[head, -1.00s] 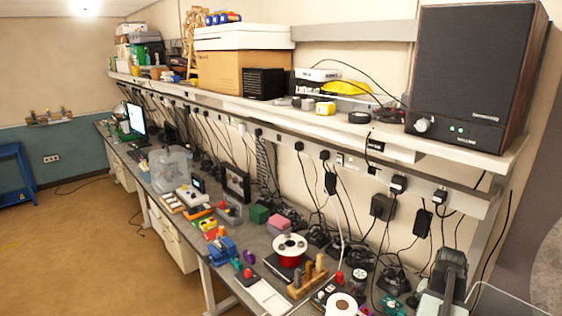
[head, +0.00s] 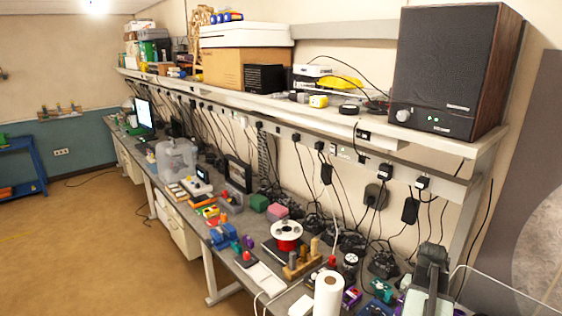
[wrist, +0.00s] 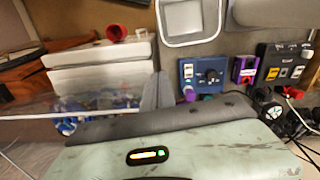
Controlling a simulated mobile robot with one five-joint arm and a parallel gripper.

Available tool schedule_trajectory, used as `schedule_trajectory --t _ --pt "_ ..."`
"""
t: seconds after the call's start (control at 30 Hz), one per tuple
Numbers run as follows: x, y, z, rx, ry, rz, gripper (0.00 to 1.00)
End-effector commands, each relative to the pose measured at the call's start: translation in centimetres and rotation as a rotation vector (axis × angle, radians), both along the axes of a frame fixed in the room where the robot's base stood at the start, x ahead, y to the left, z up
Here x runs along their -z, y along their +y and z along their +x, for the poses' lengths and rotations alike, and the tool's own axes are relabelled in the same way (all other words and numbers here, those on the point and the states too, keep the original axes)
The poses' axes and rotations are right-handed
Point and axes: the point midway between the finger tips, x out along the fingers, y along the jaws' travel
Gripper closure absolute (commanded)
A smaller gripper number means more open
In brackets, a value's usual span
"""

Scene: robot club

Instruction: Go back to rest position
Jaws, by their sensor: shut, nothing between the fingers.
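My gripper (wrist: 157,88) shows in the wrist view as a dark grey finger shape rising from a pale green body with a small lit indicator. It appears shut, with nothing held. Behind it are a blue box (wrist: 203,73) with a dark knob and a purple module (wrist: 246,68), both apart from it. In the head view, a dark grey and pale green shape (head: 430,272) stands at the lower right; I cannot tell whether it is part of my arm.
A long workbench (head: 222,277) runs along the wall, crowded with a red spool (head: 287,238), a white roll (head: 328,295) and cables. Above it, a shelf holds a large speaker (head: 452,75) and a cardboard box (head: 235,68). The brown floor (head: 100,235) at left is open.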

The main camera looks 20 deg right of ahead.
Motion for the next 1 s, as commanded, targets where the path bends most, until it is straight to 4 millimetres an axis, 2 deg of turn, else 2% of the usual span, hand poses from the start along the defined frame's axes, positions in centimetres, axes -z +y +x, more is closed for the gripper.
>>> schedule_trajectory --t 0.17,0.27,0.37,0.47,0.5,0.6,0.8,0.97,1.0 --pt "0.0 4.4 4.0 -0.126 0.000 0.000 1.00" --pt "0.0 7.7 6.6 -0.217 0.000 0.001 1.00" --pt "0.0 12.1 9.4 -0.329 0.000 0.001 1.00" --pt "0.0 18.2 12.5 -0.480 0.000 0.002 1.00" --pt "0.0 21.1 13.6 -0.550 0.000 0.002 1.00" --pt "0.0 28.1 15.7 -0.715 0.001 0.002 1.00" --pt "0.1 38.8 17.0 -0.964 0.001 0.003 1.00" --pt "0.1 46.0 16.7 -1.129 0.001 0.003 1.00" --pt "1.2 46.8 16.6 -1.148 0.001 0.003 1.00"
